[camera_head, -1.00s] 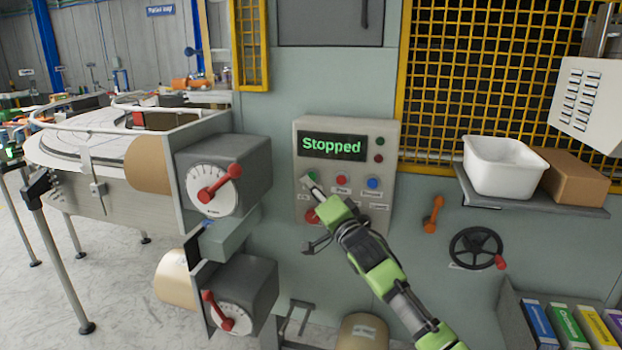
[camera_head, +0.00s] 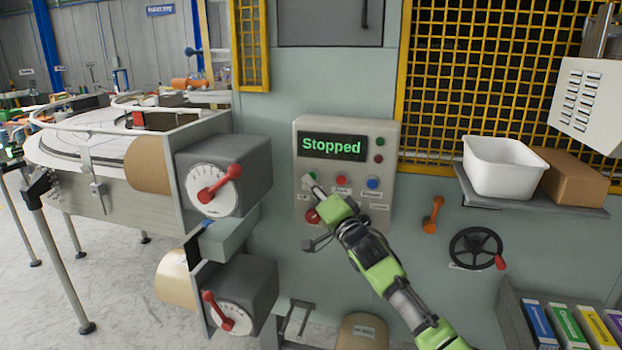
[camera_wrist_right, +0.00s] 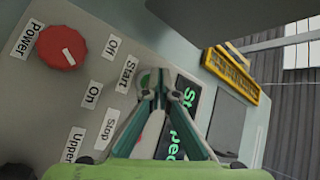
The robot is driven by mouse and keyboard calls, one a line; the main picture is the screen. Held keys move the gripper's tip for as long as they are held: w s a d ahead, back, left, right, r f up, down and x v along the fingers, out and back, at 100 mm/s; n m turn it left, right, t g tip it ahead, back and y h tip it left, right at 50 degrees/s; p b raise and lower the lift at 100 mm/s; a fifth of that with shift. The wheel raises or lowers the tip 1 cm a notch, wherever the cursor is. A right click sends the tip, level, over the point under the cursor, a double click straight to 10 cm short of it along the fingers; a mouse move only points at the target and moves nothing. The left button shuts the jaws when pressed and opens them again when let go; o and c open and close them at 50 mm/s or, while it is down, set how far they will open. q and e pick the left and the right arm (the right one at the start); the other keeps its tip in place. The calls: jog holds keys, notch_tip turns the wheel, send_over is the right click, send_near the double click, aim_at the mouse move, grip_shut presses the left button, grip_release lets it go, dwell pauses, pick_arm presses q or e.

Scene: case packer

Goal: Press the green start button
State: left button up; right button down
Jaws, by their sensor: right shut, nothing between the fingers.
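The green start button (camera_head: 312,176) is on the upper left of the grey control panel (camera_head: 386,150), mostly covered by my fingertips in the head view. In the right wrist view, part of the green button (camera_wrist_right: 144,80) shows beside the fingertips, near the "Start" label (camera_wrist_right: 129,72). My right gripper (camera_head: 308,182) is shut and empty, its tips at the button. The right wrist view shows the closed fingertips (camera_wrist_right: 162,82) over it; I cannot tell whether they touch it. The panel display (camera_head: 331,146) reads "Stopped". My left gripper is not in view.
A red button (camera_head: 342,180) and a blue button (camera_head: 373,183) sit right of the start button. A red knob (camera_head: 312,215), labelled "Power" in the wrist view, is below. Dial boxes with red handles (camera_head: 220,184) stand out to the left. A white bin (camera_head: 503,168) is on the right shelf.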

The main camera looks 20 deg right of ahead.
jog(key=shift+w+d, duration=0.25)
jog(key=shift+w, duration=0.15)
dwell(0.6)
jog(key=shift+s, duration=0.1)
jog(key=shift+s+a+p, duration=0.45)
jog(key=shift+s, duration=0.25)
jog(key=s+a+p, duration=0.1)
jog(key=s, duration=0.1)
jog(key=s+a+p, duration=0.1)
jog(key=s, duration=0.1)
jog(key=shift+a+p, duration=0.3)
jog(key=shift+a, duration=0.1)
dwell(0.7)
